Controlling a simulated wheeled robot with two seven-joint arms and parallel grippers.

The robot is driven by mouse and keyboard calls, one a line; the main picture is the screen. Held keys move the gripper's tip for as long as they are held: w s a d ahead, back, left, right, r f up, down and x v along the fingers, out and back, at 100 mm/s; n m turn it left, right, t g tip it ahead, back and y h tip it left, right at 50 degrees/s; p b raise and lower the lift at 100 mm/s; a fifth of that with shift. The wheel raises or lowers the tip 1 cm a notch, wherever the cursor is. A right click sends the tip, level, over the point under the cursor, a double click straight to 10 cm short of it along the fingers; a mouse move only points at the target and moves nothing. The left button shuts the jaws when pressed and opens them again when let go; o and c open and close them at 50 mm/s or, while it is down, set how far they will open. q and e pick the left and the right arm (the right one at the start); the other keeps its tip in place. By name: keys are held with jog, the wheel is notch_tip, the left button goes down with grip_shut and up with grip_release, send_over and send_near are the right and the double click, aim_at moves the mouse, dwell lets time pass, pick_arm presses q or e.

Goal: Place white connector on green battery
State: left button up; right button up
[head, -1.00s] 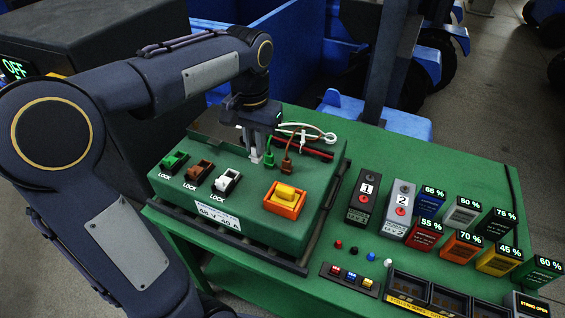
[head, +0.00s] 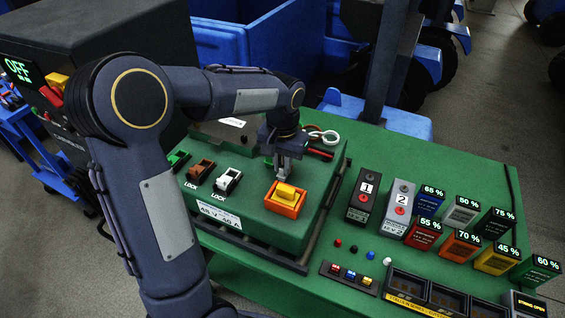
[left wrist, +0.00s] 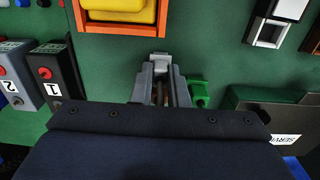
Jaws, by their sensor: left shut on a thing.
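My left gripper (head: 280,170) points down over the big green box (head: 262,214), just behind its orange-framed yellow switch (head: 286,196). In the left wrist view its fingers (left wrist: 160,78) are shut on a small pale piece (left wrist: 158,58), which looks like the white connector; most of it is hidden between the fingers. A green connector (left wrist: 199,95) is beside the fingers. A small green battery block (head: 534,271) marked 60 % stands at the right edge of the table. My right gripper is out of view.
Green, brown and white (head: 228,180) lock latches line the box's left side. Boxes 1 (head: 363,196) and 2 (head: 398,210) stand right of it, then several coloured percent blocks. A dark tray (head: 408,288) is at the front. A white cable loop (head: 326,134) lies behind the gripper.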

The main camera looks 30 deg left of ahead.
aim_at(282, 166)
pick_arm(q)
jog(key=shift+f, duration=0.2)
jog(key=o, duration=0.7)
jog(key=shift+r, duration=0.1)
jog(key=shift+c, duration=0.2)
notch_tip(282, 166, up, 12)
jog(key=s+d+f+t+h, duration=0.2)
jog(key=s+f, duration=0.1)
jog(key=s, duration=0.8)
jog(key=s+d+f+n+t+h, duration=0.1)
jog(key=s+d+f+t, duration=0.2)
jog(key=s, duration=0.8)
jog(key=shift+f+t+h, duration=0.3)
jog(key=shift+h, duration=0.1)
